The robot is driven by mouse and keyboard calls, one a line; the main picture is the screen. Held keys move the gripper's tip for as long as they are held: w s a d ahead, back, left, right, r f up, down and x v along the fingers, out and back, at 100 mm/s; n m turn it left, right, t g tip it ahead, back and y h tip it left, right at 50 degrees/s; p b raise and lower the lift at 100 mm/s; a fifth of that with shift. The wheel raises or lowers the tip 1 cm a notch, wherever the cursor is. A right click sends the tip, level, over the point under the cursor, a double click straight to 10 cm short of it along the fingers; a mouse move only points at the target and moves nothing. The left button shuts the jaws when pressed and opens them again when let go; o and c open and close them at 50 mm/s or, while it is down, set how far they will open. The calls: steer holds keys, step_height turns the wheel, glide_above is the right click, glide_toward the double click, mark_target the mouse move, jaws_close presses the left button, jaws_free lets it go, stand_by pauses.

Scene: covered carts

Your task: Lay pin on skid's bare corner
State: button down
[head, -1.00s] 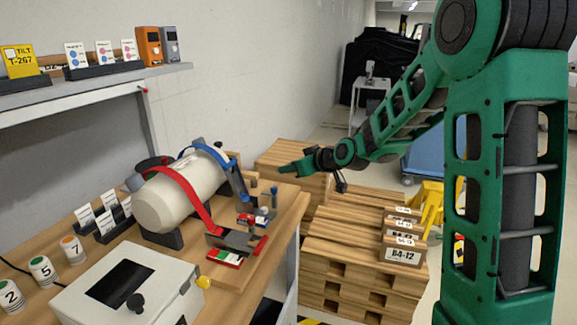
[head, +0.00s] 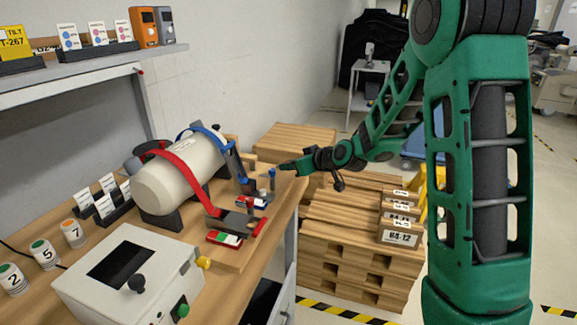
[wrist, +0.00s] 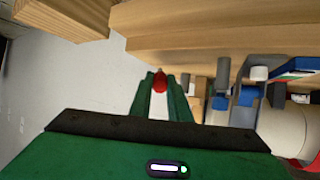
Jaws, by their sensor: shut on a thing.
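A small red thing (wrist: 160,84), which looks like the pin, sits between the green fingers of my gripper (wrist: 160,96) in the wrist view. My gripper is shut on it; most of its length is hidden. In the head view my gripper (head: 288,165) points left, near the bench's right end, and the pin is too small to make out. The skid (head: 350,250) is a stack of wooden pallets right of the bench. Several labelled boxes (head: 401,238) stand along its right side. Its slatted top is bare at the left (head: 335,212), below and right of my gripper.
The wooden bench (head: 262,238) carries a cream tank (head: 172,184) with red and blue straps, short blue-topped posts (head: 272,180) and a white control box (head: 128,275). Another wooden stack (head: 295,140) stands behind. Yellow-black tape (head: 340,312) marks the floor in front.

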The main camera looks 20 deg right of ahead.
steer(key=shift+f, duration=0.4)
stand_by(0.3)
steer(key=c, duration=1.6)
jaws_free()
steer(key=v, duration=1)
steer(key=shift+s+d+r, duration=0.1)
steer(key=shift+s+d, duration=0.05)
steer(key=shift+s, duration=0.15)
steer(key=s+d+m+g+h, duration=0.1)
steer(key=s+d+m+g, duration=0.2)
steer(key=s, duration=1)
steer(key=s+d+f+m+g+h, duration=0.1)
steer(key=s+d+m+g, duration=0.3)
steer(key=s, duration=0.8)
steer(key=s+d+f+m+g+h, duration=0.1)
steer(key=s+d+m+g, duration=0.3)
steer(key=s, duration=0.9)
steer(key=shift+s+d+h, duration=0.35)
steer(key=shift+d+h, duration=0.2)
steer(key=shift+h, duration=0.35)
